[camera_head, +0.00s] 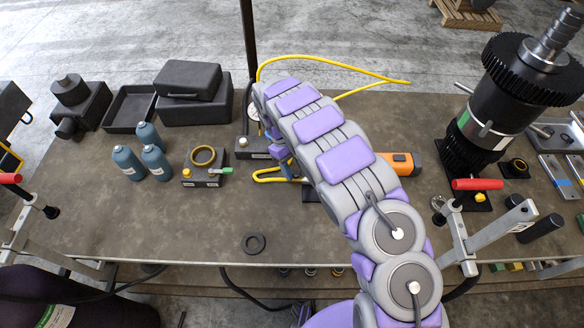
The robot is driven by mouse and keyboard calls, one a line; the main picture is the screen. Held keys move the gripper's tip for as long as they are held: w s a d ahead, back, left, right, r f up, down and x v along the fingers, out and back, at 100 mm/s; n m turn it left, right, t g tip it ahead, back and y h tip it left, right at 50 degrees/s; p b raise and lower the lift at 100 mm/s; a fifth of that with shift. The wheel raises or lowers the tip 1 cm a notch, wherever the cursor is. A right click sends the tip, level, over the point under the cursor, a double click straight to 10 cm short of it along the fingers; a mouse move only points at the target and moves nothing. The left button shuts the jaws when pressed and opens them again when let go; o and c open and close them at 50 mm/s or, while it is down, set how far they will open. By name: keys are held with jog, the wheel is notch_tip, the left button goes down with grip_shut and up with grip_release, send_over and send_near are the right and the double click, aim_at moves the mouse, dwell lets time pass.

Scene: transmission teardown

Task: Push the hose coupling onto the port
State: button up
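A yellow hose (330,61) arcs over the back of the bench and passes behind my arm. A yellow loop (266,174) shows again beside the arm, near the bench top. The hose coupling cannot be made out; my arm covers that area. A low dark block (252,148) with a light fitting sits just left of my arm. It may carry the port, but I cannot tell. My gripper (290,168) is mostly hidden under my arm, low over the bench by the yellow loop. Its fingers and anything between them are not clear.
Left stand three blue bottles (128,162), a block with a brass ring (203,158), a tray (127,108) and a black case (188,92). An orange tool (399,163) lies right of my arm. A tall geared shaft (500,100) stands far right.

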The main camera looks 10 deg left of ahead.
jog(key=shift+o, duration=0.2)
jog(key=shift+s+d+r, duration=0.15)
jog(key=shift+d+r, duration=0.05)
jog(key=shift+d, duration=0.2)
jog(key=shift+s+d+r, duration=0.15)
jog(key=shift+d, duration=0.25)
jog(key=p+v, duration=0.5)
jog(key=v, duration=1.2)
jog(key=shift+w+r, duration=0.1)
jog(key=shift+w, duration=0.05)
jog(key=shift+a, duration=0.15)
